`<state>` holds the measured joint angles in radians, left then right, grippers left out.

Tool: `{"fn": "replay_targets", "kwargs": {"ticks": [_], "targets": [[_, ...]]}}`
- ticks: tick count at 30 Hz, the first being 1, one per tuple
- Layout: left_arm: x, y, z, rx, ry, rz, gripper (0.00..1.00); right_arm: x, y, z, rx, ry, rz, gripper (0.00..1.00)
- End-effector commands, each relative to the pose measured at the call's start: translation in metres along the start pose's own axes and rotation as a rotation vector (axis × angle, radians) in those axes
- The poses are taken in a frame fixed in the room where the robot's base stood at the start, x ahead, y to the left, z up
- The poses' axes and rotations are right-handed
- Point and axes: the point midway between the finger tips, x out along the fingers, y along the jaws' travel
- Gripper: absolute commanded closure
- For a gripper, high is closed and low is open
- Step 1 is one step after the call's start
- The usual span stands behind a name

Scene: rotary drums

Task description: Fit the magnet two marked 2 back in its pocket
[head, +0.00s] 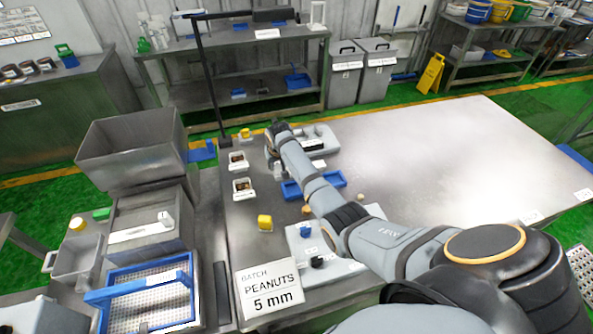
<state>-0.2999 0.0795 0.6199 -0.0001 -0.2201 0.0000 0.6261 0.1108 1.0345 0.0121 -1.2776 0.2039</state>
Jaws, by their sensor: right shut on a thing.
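My right arm comes in from the lower right and reaches across the bench to the back left. My right gripper (272,158) is small and dark there, beside a grey fixture (322,135) with a dark slot. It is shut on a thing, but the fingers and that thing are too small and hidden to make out. I cannot pick out the magnet marked 2 or its pocket. A light grey board (300,246) carries a blue piece (305,230) and a black piece (317,262); my arm covers part of it. My left gripper is not in view.
Two white boxes (243,188) stand left of the gripper. A blue tray (292,190) lies partly under my arm. A hopper (130,150) is at left. The bench's right side (470,160) is clear.

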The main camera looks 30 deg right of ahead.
Motion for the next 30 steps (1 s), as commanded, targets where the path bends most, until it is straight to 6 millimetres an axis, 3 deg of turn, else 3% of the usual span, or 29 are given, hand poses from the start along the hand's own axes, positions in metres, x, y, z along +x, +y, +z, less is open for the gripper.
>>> {"fn": "replay_targets", "kwargs": {"ticks": [8,14,23,30], "targets": [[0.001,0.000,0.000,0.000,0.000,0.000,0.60,-0.001,0.000,-0.001,0.000,0.002,0.000,1.00],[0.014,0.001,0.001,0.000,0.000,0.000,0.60,-0.019,0.000,-0.010,0.000,0.007,0.000,1.00],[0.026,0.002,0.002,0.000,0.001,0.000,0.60,-0.103,-0.008,0.012,0.000,0.007,-0.001,1.00],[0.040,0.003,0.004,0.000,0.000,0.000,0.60,-0.147,-0.018,0.056,0.000,0.003,-0.003,1.00]]}}
